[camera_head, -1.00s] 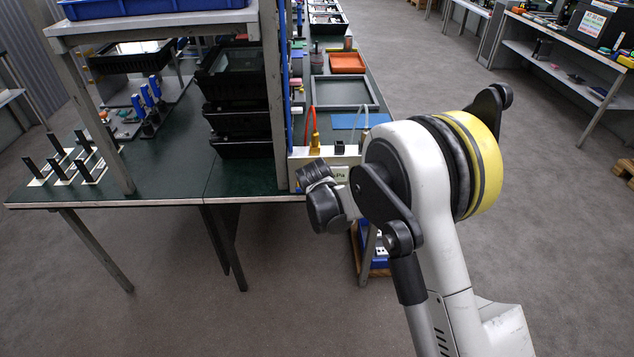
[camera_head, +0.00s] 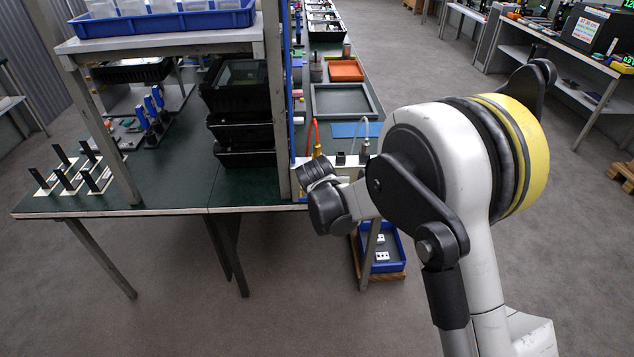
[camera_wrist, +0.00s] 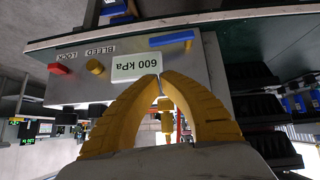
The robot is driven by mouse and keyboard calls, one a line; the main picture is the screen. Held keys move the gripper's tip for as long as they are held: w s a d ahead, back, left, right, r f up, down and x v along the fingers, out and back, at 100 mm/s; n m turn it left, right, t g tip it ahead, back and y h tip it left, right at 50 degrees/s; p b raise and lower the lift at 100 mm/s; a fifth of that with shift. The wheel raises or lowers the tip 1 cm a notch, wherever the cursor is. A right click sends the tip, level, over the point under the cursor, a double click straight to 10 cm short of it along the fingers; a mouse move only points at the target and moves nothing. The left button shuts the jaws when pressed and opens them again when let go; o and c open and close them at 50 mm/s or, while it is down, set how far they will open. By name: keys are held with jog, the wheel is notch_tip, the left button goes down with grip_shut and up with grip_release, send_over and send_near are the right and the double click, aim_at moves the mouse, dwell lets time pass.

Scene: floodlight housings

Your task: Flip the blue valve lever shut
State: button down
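The blue valve lever (camera_wrist: 172,38) shows in the wrist view as a straight bar across the upper part of a grey panel (camera_wrist: 213,70), which appears upside down. My gripper (camera_wrist: 160,76) has two yellow fingers whose tips meet or nearly meet, with nothing seen between the tips. In the picture the tips lie below the lever, in front of the "600 kPa" label (camera_wrist: 136,65), apart from the lever. In the head view the panel's box (camera_head: 300,172) is mostly hidden by my arm, and the lever and my fingers cannot be made out.
On the panel are a yellow knob (camera_wrist: 95,67) marked BLEED and a red one (camera_wrist: 58,69) marked LOCK. An orange hose with a yellow fitting (camera_head: 317,150) rises from the box. Black bins (camera_head: 240,130) stand left of it. Open floor lies in front of the bench.

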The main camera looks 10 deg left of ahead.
jog(key=p+v, duration=0.1)
jog(key=v, duration=0.4)
jog(key=shift+s, duration=0.15)
jog(key=shift+d+r, duration=0.1)
jog(key=shift+d, duration=0.05)
